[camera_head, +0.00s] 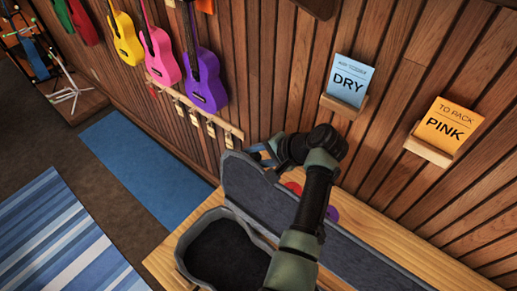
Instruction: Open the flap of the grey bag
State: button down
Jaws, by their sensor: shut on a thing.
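The grey bag (182,247) lies on a wooden table, with its dark inside showing at the lower middle. Its long grey flap (250,190) is raised away from the body on the wall side; I cannot tell its exact tilt. My gripper (264,156) is at the far upper edge of the flap and looks shut on it. The fingertips are small and partly hidden by the flap and wrist. My arm crosses in front of the flap and hides its middle and part of the bag.
Red (293,187) and purple (332,213) round things lie behind the flap. Yellow (124,38), pink (160,52) and purple (204,80) ukuleles hang on the slatted wall.

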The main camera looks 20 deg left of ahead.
jog(key=shift+w+d, duration=0.15)
jog(key=shift+w, duration=0.25)
jog(key=c, duration=0.5)
grip_release()
jog(key=shift+s+f, duration=0.1)
jog(key=shift+b+v, duration=1.25)
jog(key=shift+v, duration=5.25)
